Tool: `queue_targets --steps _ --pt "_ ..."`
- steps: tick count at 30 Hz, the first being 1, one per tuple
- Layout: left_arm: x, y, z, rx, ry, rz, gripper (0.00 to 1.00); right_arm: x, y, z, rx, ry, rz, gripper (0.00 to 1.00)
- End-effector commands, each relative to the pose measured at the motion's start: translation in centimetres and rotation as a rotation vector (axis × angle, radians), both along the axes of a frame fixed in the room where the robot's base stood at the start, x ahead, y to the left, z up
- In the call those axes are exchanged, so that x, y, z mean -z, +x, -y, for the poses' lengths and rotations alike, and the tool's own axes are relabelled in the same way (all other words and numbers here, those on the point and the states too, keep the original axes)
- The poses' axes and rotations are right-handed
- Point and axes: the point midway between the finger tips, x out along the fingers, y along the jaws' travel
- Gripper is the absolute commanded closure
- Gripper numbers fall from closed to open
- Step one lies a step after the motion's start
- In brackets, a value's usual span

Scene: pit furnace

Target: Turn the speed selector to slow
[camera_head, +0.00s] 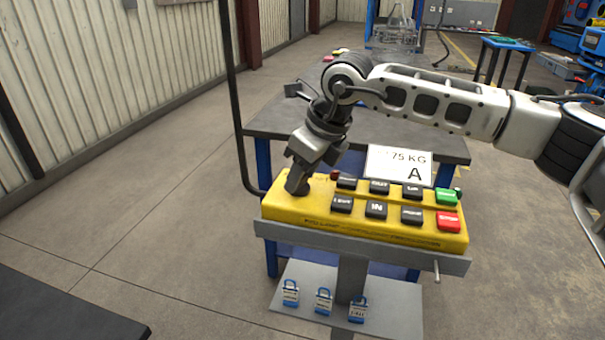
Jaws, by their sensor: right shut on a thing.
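A yellow control pendant (360,229) lies in a grey holder on a post in the middle of the view. It carries several black buttons, a green button (446,196) and a red button (447,222). My right gripper (297,186) reaches down from above onto the pendant's left end. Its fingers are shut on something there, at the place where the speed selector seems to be. The fingers hide the selector, so its setting cannot be seen. My left gripper is not in view.
A white sign (398,166) reading "75 KG A" stands behind the pendant. Several small padlocks (323,302) sit on a grey shelf (395,305) below. A grey-topped table (390,128) is behind. A dark surface (60,310) lies at lower left. Floor on the left is clear.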

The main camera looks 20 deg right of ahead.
Motion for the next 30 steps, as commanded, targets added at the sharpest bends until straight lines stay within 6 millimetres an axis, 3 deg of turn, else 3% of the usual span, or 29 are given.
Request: queue_targets --steps 18,30 --pt "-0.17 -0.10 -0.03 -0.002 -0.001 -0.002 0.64 -0.19 0.47 0.22 -0.562 0.005 0.002 0.81" --pt "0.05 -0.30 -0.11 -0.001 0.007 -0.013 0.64 -0.19 0.63 0.25 -0.794 0.003 0.003 0.81"
